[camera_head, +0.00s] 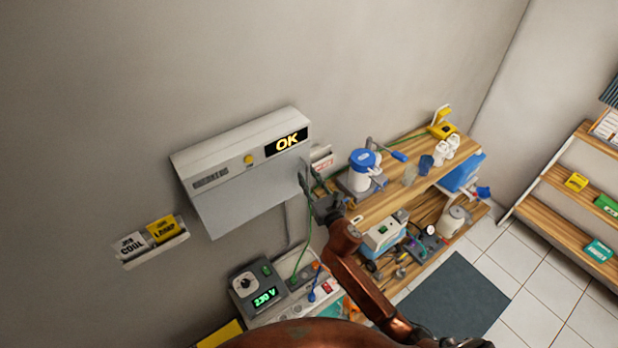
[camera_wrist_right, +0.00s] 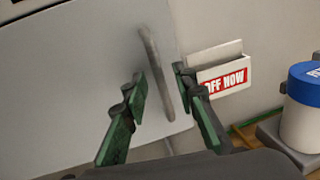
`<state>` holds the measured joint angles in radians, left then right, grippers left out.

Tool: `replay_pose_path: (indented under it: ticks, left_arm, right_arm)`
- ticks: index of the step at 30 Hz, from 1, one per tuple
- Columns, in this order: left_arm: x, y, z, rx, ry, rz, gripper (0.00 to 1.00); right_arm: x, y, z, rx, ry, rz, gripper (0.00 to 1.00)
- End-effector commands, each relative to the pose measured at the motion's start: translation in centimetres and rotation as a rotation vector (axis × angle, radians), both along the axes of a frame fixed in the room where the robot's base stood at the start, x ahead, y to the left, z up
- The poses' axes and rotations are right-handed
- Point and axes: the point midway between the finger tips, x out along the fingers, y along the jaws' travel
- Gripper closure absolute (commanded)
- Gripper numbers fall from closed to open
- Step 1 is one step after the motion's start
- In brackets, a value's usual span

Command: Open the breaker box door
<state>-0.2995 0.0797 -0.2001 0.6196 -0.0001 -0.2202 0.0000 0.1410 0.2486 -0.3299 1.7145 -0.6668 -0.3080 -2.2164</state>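The grey breaker box (camera_head: 225,165) hangs on the wall, with a yellow button and a lit "OK" sign on its upper face. Its plain grey door (camera_head: 245,203) appears shut; it also shows in the right wrist view (camera_wrist_right: 75,70). A thin grey bar handle (camera_wrist_right: 153,62) stands near the door's right edge. My right gripper (camera_head: 309,184) is at that edge. In the right wrist view its green-padded fingers (camera_wrist_right: 162,93) are apart, one on each side of the handle, with gaps visible. My left gripper is not in view.
A wall holder with "OFF NOW" (camera_wrist_right: 225,76) sits just right of the door. A card holder (camera_head: 155,250) is at lower left. A 230 V meter unit (camera_head: 260,290) stands below. A wooden shelf (camera_head: 385,205) with a blue-lidded jar (camera_head: 362,170) is at right.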

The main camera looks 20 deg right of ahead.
Motion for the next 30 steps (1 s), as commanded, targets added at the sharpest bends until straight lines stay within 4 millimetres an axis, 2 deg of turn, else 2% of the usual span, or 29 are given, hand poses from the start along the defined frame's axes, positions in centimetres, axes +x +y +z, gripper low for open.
replay_pose_path:
  ticks: [4,15,30]
  left_arm:
    - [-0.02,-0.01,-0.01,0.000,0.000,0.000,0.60]
    - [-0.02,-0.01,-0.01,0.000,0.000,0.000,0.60]
    - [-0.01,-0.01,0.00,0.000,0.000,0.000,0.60]
  right_arm:
    - [-0.01,0.00,-0.01,0.000,0.000,0.000,0.74]
    - [-0.03,-0.01,-0.01,0.001,0.000,0.000,1.00]
    - [-0.03,0.00,-0.02,0.001,0.000,0.000,1.00]
